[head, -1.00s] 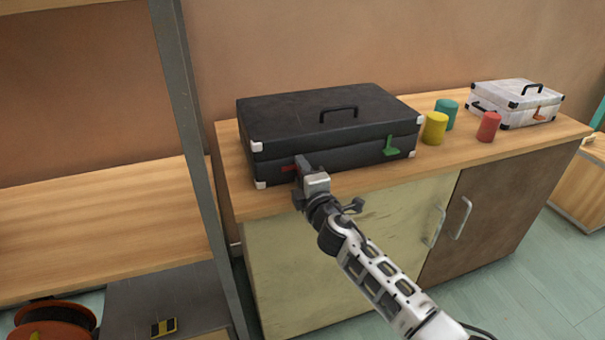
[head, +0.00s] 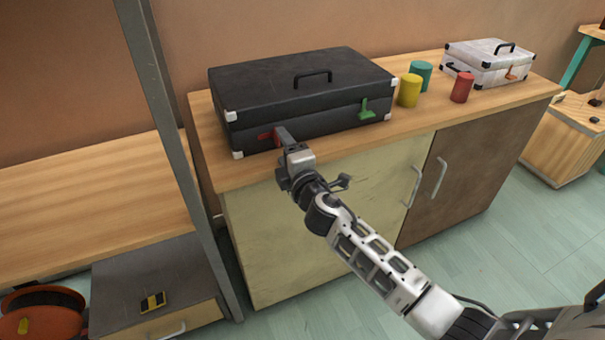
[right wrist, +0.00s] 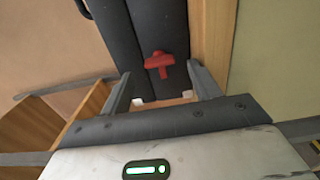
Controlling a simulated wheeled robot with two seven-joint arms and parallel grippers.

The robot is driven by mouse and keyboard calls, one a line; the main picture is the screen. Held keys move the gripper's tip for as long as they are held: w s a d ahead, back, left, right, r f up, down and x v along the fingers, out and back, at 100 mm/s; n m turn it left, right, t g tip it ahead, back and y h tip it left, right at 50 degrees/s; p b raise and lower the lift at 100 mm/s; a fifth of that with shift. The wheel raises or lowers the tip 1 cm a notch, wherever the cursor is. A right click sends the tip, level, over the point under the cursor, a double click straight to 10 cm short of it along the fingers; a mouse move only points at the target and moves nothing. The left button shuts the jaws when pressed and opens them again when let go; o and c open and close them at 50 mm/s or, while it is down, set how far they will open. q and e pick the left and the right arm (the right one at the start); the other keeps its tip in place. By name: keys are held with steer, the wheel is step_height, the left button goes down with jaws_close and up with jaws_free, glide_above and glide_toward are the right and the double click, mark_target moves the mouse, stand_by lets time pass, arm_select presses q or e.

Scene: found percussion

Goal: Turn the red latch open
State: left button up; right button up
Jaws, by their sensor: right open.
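A black case (head: 310,85) with pale corner caps lies shut on the wooden counter. Its red latch (head: 266,136) is on the front face near the left end; a green latch (head: 367,110) is on the same face farther right. My right gripper (head: 283,138) is at the case's front, just right of the red latch in the head view. In the right wrist view the red latch (right wrist: 159,61) shows as a T shape, beyond and between the two open fingers (right wrist: 157,88). Nothing is between the fingertips. My left gripper is not in view.
The counter (head: 440,105) also holds a yellow cylinder (head: 409,90), a teal cylinder (head: 421,75), a red cylinder (head: 462,87) and a white case (head: 488,65). A grey shelf post (head: 165,120) stands left of the counter.

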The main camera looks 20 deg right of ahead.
steer(key=s, duration=1.2)
steer(key=shift+s+d, duration=0.15)
steer(key=shift+d, duration=0.05)
